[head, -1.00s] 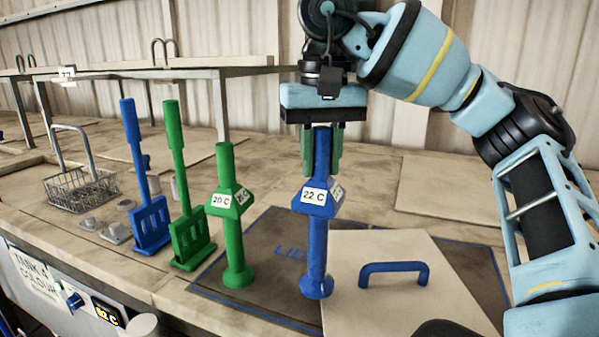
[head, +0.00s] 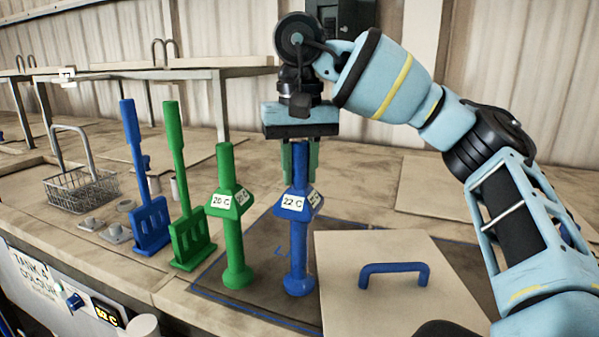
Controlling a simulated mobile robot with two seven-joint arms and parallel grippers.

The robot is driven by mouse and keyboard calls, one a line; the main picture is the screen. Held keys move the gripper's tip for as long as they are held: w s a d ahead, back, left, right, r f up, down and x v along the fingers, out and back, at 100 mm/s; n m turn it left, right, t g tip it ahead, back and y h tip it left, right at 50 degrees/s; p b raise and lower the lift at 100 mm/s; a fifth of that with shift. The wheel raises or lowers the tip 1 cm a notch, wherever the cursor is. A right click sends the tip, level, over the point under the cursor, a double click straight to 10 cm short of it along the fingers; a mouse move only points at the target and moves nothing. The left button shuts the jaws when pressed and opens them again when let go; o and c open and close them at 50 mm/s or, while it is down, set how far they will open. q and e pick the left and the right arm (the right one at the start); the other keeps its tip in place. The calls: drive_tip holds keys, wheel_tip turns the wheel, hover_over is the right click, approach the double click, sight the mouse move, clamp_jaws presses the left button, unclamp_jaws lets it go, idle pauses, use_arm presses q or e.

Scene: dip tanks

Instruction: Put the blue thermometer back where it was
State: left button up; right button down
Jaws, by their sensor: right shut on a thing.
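The blue thermometer (head: 299,243) is upright, with a label reading 22 C on its wide collar. My right gripper (head: 300,160) is shut on its upper stem from above. The thermometer's foot is over the dark mat (head: 262,262) with the blue outline; I cannot tell whether it touches. The green thermometer (head: 235,240), labelled 20 C, stands upright close to its left, with a small gap between them. My left gripper is not in view.
A pale lid (head: 385,300) with a blue handle (head: 394,271) lies just right of the blue thermometer, partly over the mat. A blue paddle (head: 150,225) and a green paddle (head: 192,238) stand left. A wire basket (head: 82,190) sits farther left.

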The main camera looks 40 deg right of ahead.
drive_tip(key=shift+f, duration=0.6)
drive_tip(key=c, duration=1.1)
unclamp_jaws()
drive_tip(key=shift+c, duration=0.2)
drive_tip(key=shift+s+a+r, duration=0.1)
drive_tip(key=shift+r, duration=3)
drive_tip(key=shift+s+a+r, duration=0.1)
drive_tip(key=shift+r, duration=2.95)
drive_tip(key=shift+d, duration=0.1)
